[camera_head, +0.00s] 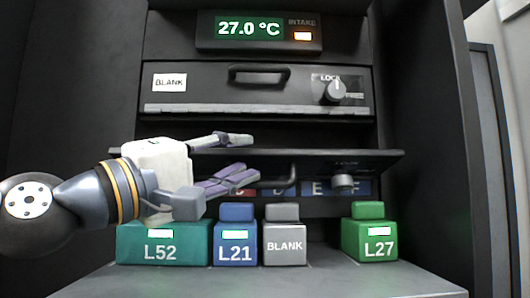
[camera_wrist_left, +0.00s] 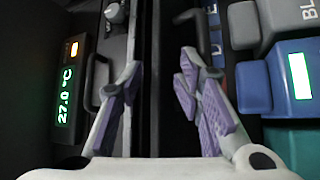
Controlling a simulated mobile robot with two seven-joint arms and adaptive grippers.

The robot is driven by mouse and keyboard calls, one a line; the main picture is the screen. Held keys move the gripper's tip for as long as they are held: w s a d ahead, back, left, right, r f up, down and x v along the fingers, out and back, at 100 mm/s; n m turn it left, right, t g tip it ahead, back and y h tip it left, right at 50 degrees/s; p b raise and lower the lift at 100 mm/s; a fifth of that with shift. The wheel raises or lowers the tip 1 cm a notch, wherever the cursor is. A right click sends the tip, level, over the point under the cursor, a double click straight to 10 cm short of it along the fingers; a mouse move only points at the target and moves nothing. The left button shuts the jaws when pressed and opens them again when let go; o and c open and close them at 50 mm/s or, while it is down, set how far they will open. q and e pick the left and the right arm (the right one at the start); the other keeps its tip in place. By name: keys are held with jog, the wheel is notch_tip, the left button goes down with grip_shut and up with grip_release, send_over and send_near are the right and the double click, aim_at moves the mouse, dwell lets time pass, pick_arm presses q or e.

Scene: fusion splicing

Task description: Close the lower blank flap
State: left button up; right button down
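The lower flap (camera_head: 375,160) is swung out from the cabinet, its wide edge towards me. Its handle (camera_head: 291,178) and lock knob (camera_head: 343,182) show beneath that edge. My left gripper (camera_head: 238,157) is at the flap's left half with its fingers spread, one above the edge and one below it. In the left wrist view the gripper (camera_wrist_left: 163,100) is open, with a dark strip, seemingly the flap, between the fingers; I cannot tell whether they touch it. My right gripper is not in view.
The upper flap (camera_head: 200,90), labelled BLANK, is shut, under a 27.0 °C display (camera_head: 248,29). Blocks L52 (camera_head: 130,245), L21 (camera_head: 235,252), a grey BLANK (camera_head: 285,257) and L27 (camera_head: 379,252) stand on the shelf (camera_head: 330,280) below. A gap lies between the grey block and L27.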

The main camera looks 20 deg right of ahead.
pick_arm(q)
jog(key=shift+v, duration=1.2)
jog(key=shift+s+b+v, duration=0.2)
jog(key=shift+b+v, duration=0.1)
jog(key=shift+v, duration=2.35)
jog(key=shift+d, duration=0.1)
jog(key=v, duration=1.2)
